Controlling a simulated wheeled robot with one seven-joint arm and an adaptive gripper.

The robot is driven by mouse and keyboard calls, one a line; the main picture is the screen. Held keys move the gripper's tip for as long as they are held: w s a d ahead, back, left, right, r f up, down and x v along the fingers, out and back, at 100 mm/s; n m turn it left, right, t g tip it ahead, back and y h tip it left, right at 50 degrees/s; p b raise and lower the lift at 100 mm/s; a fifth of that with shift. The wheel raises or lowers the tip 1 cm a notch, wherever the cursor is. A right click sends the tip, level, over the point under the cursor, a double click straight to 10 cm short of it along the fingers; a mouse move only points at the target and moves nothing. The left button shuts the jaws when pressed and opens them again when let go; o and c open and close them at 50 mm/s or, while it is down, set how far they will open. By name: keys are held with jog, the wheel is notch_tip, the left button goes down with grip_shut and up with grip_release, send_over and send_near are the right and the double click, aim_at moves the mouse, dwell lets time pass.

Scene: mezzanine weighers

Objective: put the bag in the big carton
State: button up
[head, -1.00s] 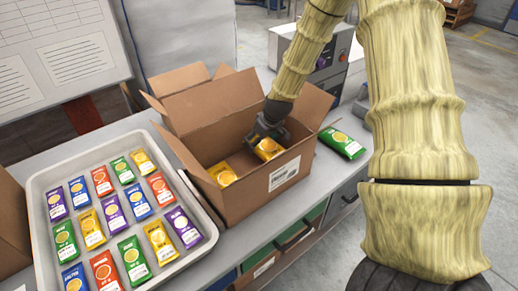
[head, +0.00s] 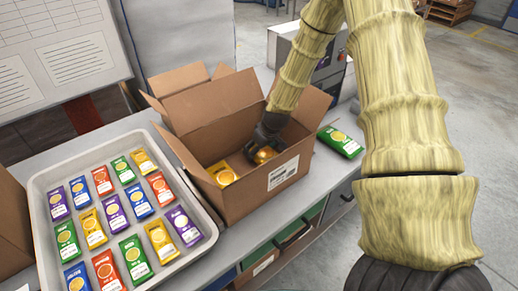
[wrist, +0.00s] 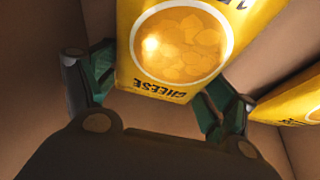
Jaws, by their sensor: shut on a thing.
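The big carton (head: 245,198) stands open on the bench with its flaps spread. My gripper (head: 262,150) is down inside it, shut on a yellow bag (head: 264,155). In the wrist view the yellow bag (wrist: 185,45) shows a round chip picture and the word "CHEESE", between the green-padded fingers (wrist: 160,95). Carton walls surround it. Another yellow bag (head: 222,173) lies in the carton on the left; a yellow bag also shows at the right edge of the wrist view (wrist: 295,103). The underside of the held bag is hidden.
A white tray (head: 208,232) with rows of coloured bags stands left of the carton. A green bag (head: 340,141) lies on the bench right of the carton. A grey machine (head: 318,62) stands behind. Another carton (head: 10,225) is at the left edge.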

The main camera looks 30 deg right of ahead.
aim_at(267, 154)
jog(key=o, duration=1)
jog(key=shift+c, duration=0.2)
jog(key=shift+r, duration=0.2)
jog(key=shift+s+r, duration=0.2)
jog(key=shift+r, duration=0.35)
jog(key=b+v, duration=0.2)
jog(key=v, duration=0.8)
jog(key=shift+s+r, duration=0.2)
jog(key=shift+r, duration=0.15)
